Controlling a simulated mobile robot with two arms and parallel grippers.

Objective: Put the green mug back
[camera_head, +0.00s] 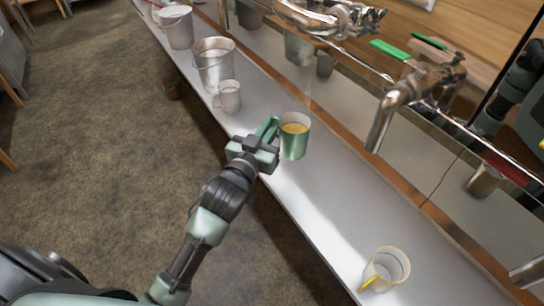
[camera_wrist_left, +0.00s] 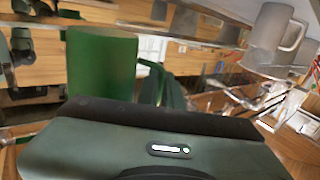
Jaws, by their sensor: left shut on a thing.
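The green mug (camera_head: 293,142) is upright over the pale metal shelf, with yellow liquid inside. Its green side also shows in the left wrist view (camera_wrist_left: 100,62), with the handle at its right. My left gripper (camera_head: 272,138) is shut on the mug's handle, on the mug's left side in the head view. I cannot tell whether the mug's base touches the shelf. My right gripper is not in view.
A clear mug with a yellow handle (camera_head: 386,268) stands on the near shelf. A pale mug (camera_head: 228,96) and metal buckets (camera_head: 213,65) stand farther back. A metal tap (camera_head: 400,105) and a green-handled valve (camera_head: 390,49) overhang the right. Shelf between the green and clear mugs is free.

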